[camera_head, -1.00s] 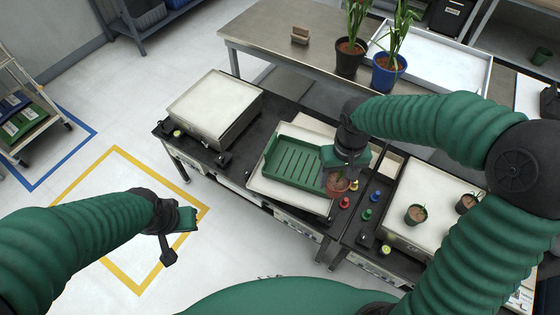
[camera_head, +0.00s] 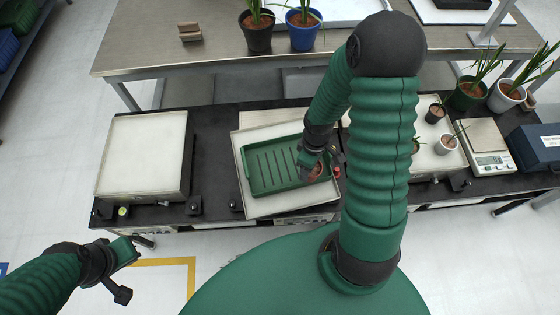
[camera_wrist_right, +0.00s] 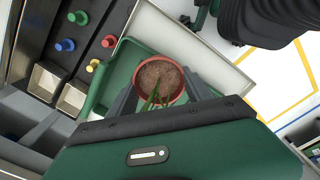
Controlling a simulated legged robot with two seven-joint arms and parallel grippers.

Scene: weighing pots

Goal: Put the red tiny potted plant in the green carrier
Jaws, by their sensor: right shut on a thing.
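The red tiny potted plant (camera_head: 315,171) is in my right gripper (camera_head: 318,165), at the right end of the green carrier (camera_head: 250,187). In the right wrist view the red pot (camera_wrist_right: 160,101) sits upright between the two fingers (camera_wrist_right: 160,88), with soil and a few green leaves showing. The carrier (camera_wrist_right: 122,62) shows beneath and around the pot there. I cannot tell whether the pot touches the carrier's floor. The slatted carrier rests on a white tray-like surface. My left gripper (camera_head: 128,271) is open and empty at the lower left, away from the bench.
A white-topped scale (camera_head: 145,155) stands left of the carrier. Coloured knobs (camera_wrist_right: 67,45) and small bins (camera_wrist_right: 72,97) lie beside the carrier. Several potted plants stand at the right and on the back table (camera_head: 200,50). The carrier's left part is empty.

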